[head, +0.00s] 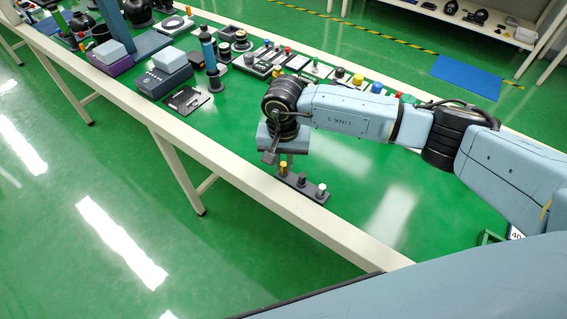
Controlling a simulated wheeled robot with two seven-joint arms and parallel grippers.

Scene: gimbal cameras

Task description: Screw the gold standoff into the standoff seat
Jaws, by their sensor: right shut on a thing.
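The gold standoff (283,168) stands upright at the left end of a small dark base strip (313,196). My right gripper (280,155) points down directly above it and is shut on its upper part. The standoff's lower end meets the strip, but its seat is hidden at this size, and I cannot tell how deep it sits. A dark post (302,179) and a silver-topped post (321,190) stand on the same strip to the right. My left gripper is out of view.
The strip lies near the bench's pale front edge (240,186). A flat dark plate (187,100), a blue-grey box (165,80) and a blue cylinder (208,48) stand further left. Many small parts line the back. The green bench top right of the strip is clear.

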